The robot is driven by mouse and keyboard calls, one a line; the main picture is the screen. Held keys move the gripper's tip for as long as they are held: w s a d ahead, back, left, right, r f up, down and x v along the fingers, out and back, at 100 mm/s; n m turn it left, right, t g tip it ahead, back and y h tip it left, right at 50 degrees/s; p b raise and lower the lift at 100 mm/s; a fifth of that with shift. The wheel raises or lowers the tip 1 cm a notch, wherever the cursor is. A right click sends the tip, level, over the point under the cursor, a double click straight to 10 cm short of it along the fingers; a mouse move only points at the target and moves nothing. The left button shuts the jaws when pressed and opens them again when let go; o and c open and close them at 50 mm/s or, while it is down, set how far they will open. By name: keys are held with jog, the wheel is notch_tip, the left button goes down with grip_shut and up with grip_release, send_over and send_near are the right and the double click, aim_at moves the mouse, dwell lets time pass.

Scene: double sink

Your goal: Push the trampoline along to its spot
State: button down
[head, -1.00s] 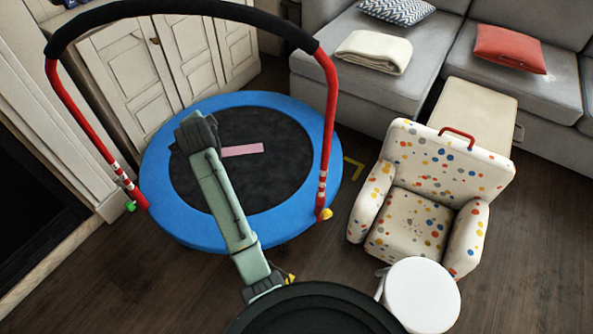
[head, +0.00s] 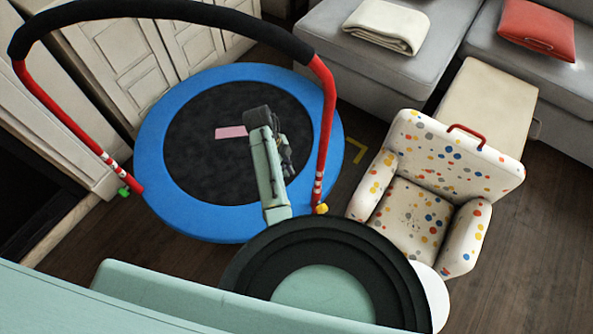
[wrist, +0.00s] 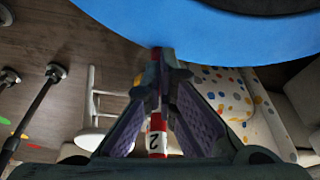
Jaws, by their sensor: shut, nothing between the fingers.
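The trampoline has a blue padded rim (head: 180,205), a dark mat and a red hoop handle with black foam (head: 165,10). It stands on the floor at the left in the head view. Its blue rim also fills the top of the wrist view (wrist: 220,35). My gripper (wrist: 160,60) is shut, with its fingertips close to the blue rim in the wrist view. I cannot tell whether they touch it. A red and white tube marked "2" (wrist: 157,135) shows behind the fingers. In the head view my own arm hides the gripper and the trampoline's near right edge.
A yellow corner mark (head: 374,162) lies on the floor just right of the trampoline. A spotted armchair (head: 410,215) stands right of it, with a white stool (head: 435,295) in front. White cabinets (head: 120,60) are behind left, and a grey sofa (head: 370,65) is behind right.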

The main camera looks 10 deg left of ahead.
jog(key=s+d+f+p, duration=0.1)
jog(key=d+f+p, duration=0.1)
jog(key=d+f, duration=0.4)
jog(key=x, duration=0.2)
jog(key=shift+f+p, duration=0.3)
